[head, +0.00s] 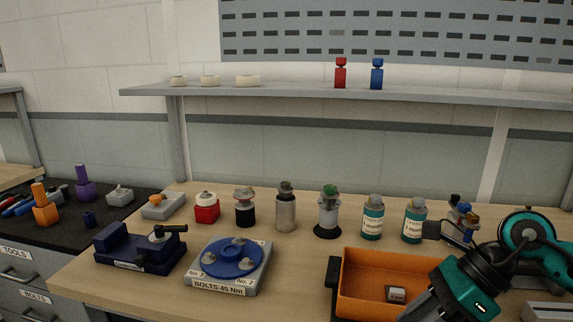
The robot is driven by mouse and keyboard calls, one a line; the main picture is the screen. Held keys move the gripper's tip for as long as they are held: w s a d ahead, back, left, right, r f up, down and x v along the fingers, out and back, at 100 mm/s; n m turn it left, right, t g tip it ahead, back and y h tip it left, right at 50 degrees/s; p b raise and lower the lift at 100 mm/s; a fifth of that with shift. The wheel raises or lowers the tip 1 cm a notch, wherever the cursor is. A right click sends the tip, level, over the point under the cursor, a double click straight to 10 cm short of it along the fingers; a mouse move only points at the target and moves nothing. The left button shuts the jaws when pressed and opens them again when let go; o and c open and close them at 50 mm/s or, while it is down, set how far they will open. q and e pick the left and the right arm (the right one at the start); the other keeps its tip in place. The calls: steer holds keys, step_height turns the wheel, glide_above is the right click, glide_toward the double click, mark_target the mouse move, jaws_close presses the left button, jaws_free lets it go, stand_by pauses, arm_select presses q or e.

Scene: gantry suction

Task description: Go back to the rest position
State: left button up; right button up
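My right arm, teal and black, comes in at the right edge and bends down over the right part of the orange bin. Its grey gripper end (428,306) is at the bottom edge, in front of the bin's right side. The fingertips are not clearly visible, so I cannot tell whether it is open or holds anything. My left gripper is not in view.
The orange bin (364,257) holds a small grey-white piece (396,294). A blue disc fixture (232,258) and dark blue device (139,251) stand left. Several bottles, including a teal bottle (372,218), line the back under a shelf (290,93). Bare wood lies between fixture and bin.

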steer(key=a+r+m+t+y, duration=0.2)
steer(key=a+m+t+y, duration=0.3)
steer(key=a+m+y, duration=0.65)
steer(key=w+d+f+m+t+h, duration=0.1)
steer(key=d+f+m+t+h, duration=0.45)
steer(key=m, duration=0.75)
steer(key=w+d+f+m+t+h, duration=0.1)
steer(key=d+f+m+t+h, duration=0.1)
steer(key=f+m+t+h, duration=0.9)
steer(key=s+d+f+m+g, duration=0.1)
steer(key=s+f+m+g, duration=0.9)
steer(key=f+m+g, duration=0.1)
steer(key=shift+f+m+h, duration=0.25)
steer(key=shift+m+h, duration=0.1)
steer(key=shift+h, duration=0.05)
steer(key=shift+s+d, duration=0.1)
steer(key=shift+d, duration=0.1)
